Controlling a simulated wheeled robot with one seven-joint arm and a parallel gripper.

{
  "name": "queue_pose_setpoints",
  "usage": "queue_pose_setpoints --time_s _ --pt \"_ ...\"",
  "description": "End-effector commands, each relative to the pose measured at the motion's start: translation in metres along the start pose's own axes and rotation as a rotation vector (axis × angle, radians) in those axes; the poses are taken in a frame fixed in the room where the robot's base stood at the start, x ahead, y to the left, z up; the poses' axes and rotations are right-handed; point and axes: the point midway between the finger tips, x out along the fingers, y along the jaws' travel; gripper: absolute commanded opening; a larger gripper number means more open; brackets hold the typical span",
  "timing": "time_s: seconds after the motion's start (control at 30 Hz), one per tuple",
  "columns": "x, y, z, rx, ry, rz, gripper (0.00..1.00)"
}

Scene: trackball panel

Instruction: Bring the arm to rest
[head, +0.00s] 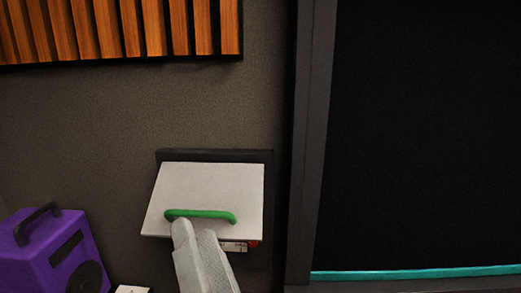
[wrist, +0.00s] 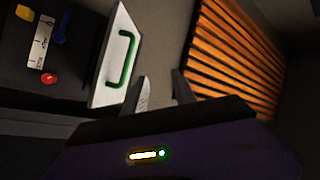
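A white hinged cover (head: 207,190) with a green bar handle (head: 205,215) is tilted out from a dark-framed panel on the wall. In the wrist view the cover (wrist: 118,45) stands open, with its handle (wrist: 128,60) facing the fingers. Behind it the panel shows a red knob (wrist: 49,78), a yellow part (wrist: 24,12), a blue part (wrist: 61,37) and a pale label strip. My gripper (wrist: 161,80) is open and empty, its fingers apart; the handle is beside them, not between them. In the head view my gripper (head: 192,228) overlaps the cover's lower edge.
A purple speaker-like box (head: 50,250) with a dark handle stands at lower left. Orange wooden slats (head: 120,30) hang on the wall above. A large black screen (head: 425,140) with a dark frame fills the right. The wall between slats and panel is clear.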

Motion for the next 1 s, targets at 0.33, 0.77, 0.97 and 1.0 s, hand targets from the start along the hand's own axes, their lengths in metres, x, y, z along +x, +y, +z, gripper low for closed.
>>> queue_pose_setpoints --time_s 0.33,0.77,0.97,1.0 --pt "-0.085 0.086 0.008 -0.48 0.005 0.034 0.33" --pt "-0.233 0.174 0.0 -0.856 -0.057 0.25 0.33" --pt "-0.31 0.197 -0.001 -0.927 -0.132 0.398 0.33" --pt "-0.326 0.2 -0.001 -0.928 -0.152 0.432 0.33"
